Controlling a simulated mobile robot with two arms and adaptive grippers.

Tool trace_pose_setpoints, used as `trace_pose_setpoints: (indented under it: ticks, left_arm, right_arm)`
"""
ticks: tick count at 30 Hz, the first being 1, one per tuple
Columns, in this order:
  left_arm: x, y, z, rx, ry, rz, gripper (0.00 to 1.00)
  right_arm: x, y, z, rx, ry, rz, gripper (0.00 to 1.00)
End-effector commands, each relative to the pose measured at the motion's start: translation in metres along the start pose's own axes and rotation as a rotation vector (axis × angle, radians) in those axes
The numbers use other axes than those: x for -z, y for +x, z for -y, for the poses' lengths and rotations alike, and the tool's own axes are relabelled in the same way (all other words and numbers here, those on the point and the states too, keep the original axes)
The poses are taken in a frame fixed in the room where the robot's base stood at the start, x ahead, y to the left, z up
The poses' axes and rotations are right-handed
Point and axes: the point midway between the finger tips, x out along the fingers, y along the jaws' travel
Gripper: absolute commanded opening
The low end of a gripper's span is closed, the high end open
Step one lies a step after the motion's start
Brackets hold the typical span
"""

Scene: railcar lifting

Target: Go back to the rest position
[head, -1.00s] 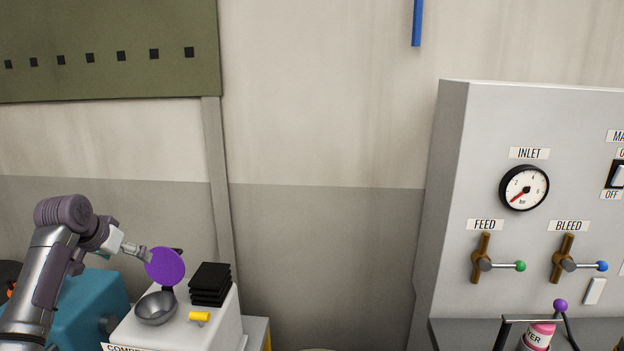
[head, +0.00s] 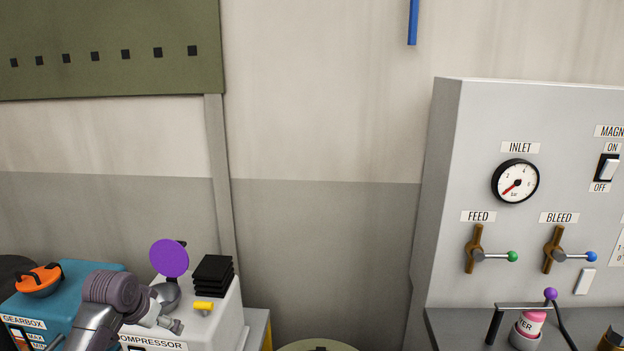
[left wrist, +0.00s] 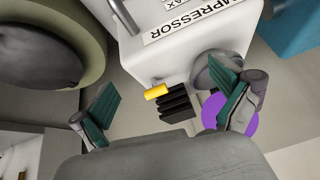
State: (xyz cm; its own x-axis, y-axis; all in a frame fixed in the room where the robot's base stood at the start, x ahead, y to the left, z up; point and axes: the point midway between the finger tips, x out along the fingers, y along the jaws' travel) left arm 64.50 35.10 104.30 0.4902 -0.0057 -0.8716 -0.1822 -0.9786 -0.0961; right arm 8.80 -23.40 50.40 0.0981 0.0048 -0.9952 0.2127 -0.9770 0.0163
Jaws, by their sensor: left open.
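My left gripper (head: 178,321) is open and empty. In the head view it is low at the left, in front of the white compressor (head: 222,328) and below the purple disc (head: 169,258). The disc stands up behind a grey bowl (head: 168,292) on the compressor, and my gripper is apart from it. In the left wrist view the open jaws (left wrist: 165,100) show nothing between their pads, with the compressor (left wrist: 190,58) beyond and the purple disc (left wrist: 232,112) partly behind one finger. My right gripper is not in view.
A teal gearbox (head: 88,268) with an orange-handled cap (head: 40,280) stands at left, partly behind my arm. Black stacked plates (head: 213,275) and a yellow knob (head: 203,306) are on the compressor. A grey panel (head: 450,200) with gauge and valves stands right. A round olive top (head: 318,346) shows at bottom.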

Motion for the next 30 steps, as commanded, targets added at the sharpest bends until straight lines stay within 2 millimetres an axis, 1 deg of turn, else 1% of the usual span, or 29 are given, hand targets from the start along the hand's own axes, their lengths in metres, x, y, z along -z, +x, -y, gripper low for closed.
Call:
trace_pose_setpoints:
  ticks: [1,2,3,5,6,7,8,9,10,12,15,18,21,24,30]
  left_arm:
    - [-0.021,0.011,-0.018,-0.007,0.018,0.02,1.0]
    - [-0.034,0.016,-0.029,-0.009,0.029,0.03,1.0]
    - [-0.053,0.022,-0.044,-0.011,0.042,0.043,1.0]
    - [-0.084,0.029,-0.07,-0.018,0.059,0.062,1.0]
    - [-0.107,0.032,-0.087,-0.023,0.069,0.074,1.0]
    - [-0.123,0.032,-0.099,-0.028,0.075,0.083,1.0]
    - [-0.14,0.032,-0.11,-0.031,0.079,0.091,1.0]
    - [-0.161,0.03,-0.125,-0.036,0.081,0.101,1.0]
    - [-0.177,0.027,-0.136,-0.041,0.081,0.107,1.0]
    - [-0.212,0.017,-0.158,-0.049,0.078,0.122,1.0]
    - [-0.251,0.0,-0.18,-0.057,0.062,0.138,1.0]
    - [-0.277,-0.017,-0.194,-0.059,0.046,0.15,1.0]
    - [-0.297,-0.031,-0.203,-0.06,0.029,0.161,1.0]
    - [-0.314,-0.045,-0.21,-0.06,0.011,0.17,1.0]
    - [-0.34,-0.072,-0.22,-0.056,-0.023,0.187,1.0]
  right_arm:
    - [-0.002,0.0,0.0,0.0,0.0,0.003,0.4]
    - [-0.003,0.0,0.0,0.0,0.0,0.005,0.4]
    - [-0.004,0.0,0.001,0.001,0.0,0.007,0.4]
    - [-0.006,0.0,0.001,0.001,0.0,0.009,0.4]
    - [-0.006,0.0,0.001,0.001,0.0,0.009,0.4]
    - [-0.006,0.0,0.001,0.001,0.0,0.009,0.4]
    - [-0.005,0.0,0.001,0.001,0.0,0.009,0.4]
    - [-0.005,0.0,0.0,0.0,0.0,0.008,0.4]
    - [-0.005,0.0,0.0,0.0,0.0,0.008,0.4]
    - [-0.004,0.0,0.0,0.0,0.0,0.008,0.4]
    - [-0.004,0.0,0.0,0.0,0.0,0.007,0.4]
    - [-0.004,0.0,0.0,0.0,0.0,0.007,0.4]
    - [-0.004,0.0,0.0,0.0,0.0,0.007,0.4]
    - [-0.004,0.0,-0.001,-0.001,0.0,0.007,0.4]
    - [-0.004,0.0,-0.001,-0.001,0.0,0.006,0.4]
